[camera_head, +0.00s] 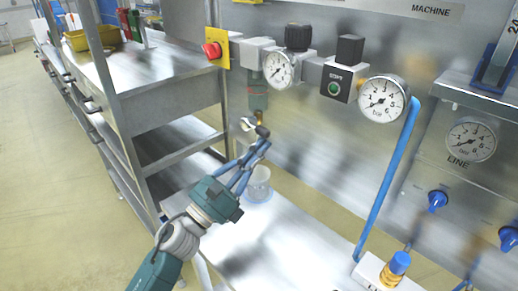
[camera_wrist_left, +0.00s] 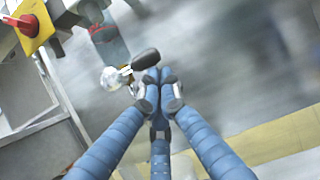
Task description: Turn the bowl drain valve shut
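The drain valve (camera_head: 262,131) has a black lever and a metal body. It hangs under a dark green filter bowl (camera_head: 257,97) on the machine panel. The wrist view shows the black lever (camera_wrist_left: 146,60), a shiny round metal end (camera_wrist_left: 112,79) and part of the bowl (camera_wrist_left: 108,40). My left gripper (camera_head: 262,148) is just below the lever. In the wrist view its blue fingertips (camera_wrist_left: 158,86) are drawn together right at the lever's end; whether they touch it I cannot tell. Nothing shows held between them. My right gripper is not in view.
A clear cup (camera_head: 259,182) stands on the metal shelf below the valve. A red knob on a yellow plate (camera_head: 214,49) is at upper left. Gauges (camera_head: 382,99) and a blue pipe (camera_head: 388,185) are to the right. A steel bench (camera_head: 160,75) is at left.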

